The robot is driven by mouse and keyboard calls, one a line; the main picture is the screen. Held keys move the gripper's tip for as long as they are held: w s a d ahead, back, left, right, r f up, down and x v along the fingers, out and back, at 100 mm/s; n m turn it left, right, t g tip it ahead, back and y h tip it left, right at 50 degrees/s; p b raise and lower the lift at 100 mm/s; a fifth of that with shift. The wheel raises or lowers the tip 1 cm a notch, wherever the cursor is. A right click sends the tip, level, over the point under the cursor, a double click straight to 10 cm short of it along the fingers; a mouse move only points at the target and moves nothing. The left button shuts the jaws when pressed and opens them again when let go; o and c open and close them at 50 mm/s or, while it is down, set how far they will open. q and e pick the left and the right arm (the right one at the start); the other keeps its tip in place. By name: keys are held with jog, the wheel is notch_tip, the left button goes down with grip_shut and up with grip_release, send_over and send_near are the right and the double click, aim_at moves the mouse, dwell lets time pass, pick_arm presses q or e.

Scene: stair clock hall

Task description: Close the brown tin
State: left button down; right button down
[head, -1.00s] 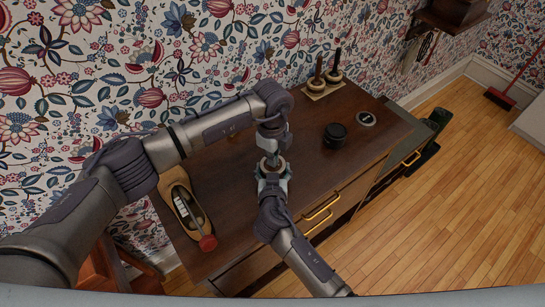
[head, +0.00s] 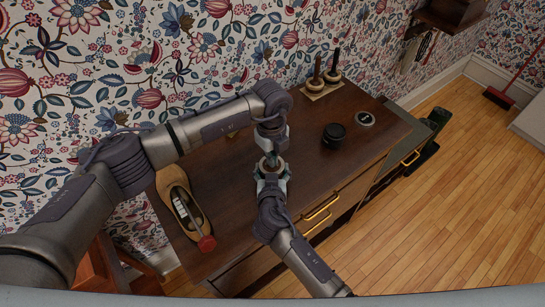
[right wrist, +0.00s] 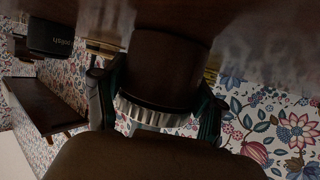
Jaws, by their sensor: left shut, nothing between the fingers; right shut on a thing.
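The brown tin (right wrist: 165,65) fills the middle of the right wrist view, between the fingers of my right gripper (right wrist: 155,110). A silvery ribbed band shows at its end; I cannot tell whether this is its lid. In the head view the tin (head: 271,165) is mostly hidden between my two grippers, over the dresser top. My right gripper (head: 272,180) is shut on it from the front. My left gripper (head: 270,150) is shut and empty, pointing down directly above the tin. I cannot tell whether it touches the tin.
On the dresser (head: 300,120), a black tin (head: 334,135) and a flat round disc (head: 366,118) lie to the right.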

pick_arm(q)
jog(key=c, duration=1.9)
grip_release()
jog(key=shift+s+a+f, duration=0.15)
jog(key=shift+s+f, duration=0.1)
jog(key=shift+f, duration=0.2)
pick_arm(e)
jog(key=shift+w+a+r, duration=0.15)
jog(key=shift+r, duration=0.15)
pick_arm(q)
jog(key=o, duration=0.6)
pick_arm(e)
jog(key=shift+w, duration=0.1)
pick_arm(q)
jog(key=shift+w+r, duration=0.2)
jog(key=shift+r, duration=2.3)
pick_arm(e)
jog(key=shift+f, duration=0.25)
pick_arm(q)
jog(key=o, duration=0.6)
jog(key=shift+c, duration=0.2)
